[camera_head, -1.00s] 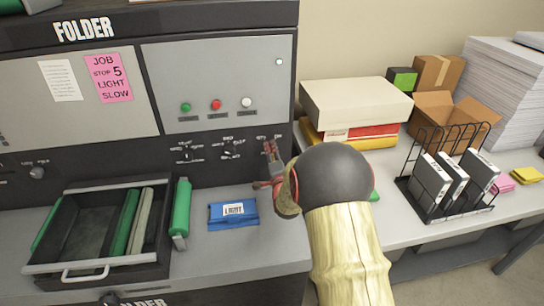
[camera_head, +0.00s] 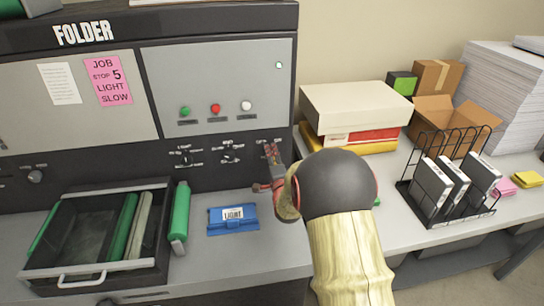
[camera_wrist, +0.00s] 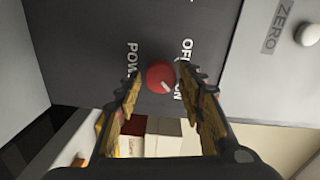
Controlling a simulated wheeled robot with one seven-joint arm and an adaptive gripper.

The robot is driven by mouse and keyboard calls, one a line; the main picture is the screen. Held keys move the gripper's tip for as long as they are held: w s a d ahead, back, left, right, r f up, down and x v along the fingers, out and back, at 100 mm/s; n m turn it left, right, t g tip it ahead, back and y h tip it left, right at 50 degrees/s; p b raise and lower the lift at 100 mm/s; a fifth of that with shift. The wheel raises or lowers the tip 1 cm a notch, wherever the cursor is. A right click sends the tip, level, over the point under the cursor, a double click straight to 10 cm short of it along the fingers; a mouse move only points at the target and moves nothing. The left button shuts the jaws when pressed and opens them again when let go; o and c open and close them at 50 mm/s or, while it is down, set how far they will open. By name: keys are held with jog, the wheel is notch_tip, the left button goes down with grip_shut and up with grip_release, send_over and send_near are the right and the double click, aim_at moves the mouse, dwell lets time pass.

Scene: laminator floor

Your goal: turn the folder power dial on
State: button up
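The folder power dial (camera_wrist: 161,77) is a round red knob with a short white mark on a dark panel, seen in the wrist view. The words POWER, OFF and ON are printed beside it. The white mark slants to the right, on the side of the OFF and ON labels; I cannot tell exactly which it points at. My gripper (camera_wrist: 163,86) is open, with one finger on each side of the dial and gaps visible. In the head view my gripper (camera_head: 267,171) is at the right end of the folder's dark control strip (camera_head: 208,152) and hides the dial.
The folder (camera_head: 218,70) has green, red and white buttons above the strip. A blue packet (camera_head: 233,219), a green roller (camera_head: 180,212) and an open drawer-like tray (camera_head: 95,190) are below. Boxes (camera_head: 355,105) and a wire rack (camera_head: 447,190) stand on the right table.

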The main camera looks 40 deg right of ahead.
jog(key=shift+o, duration=1)
jog(key=v, duration=1.2)
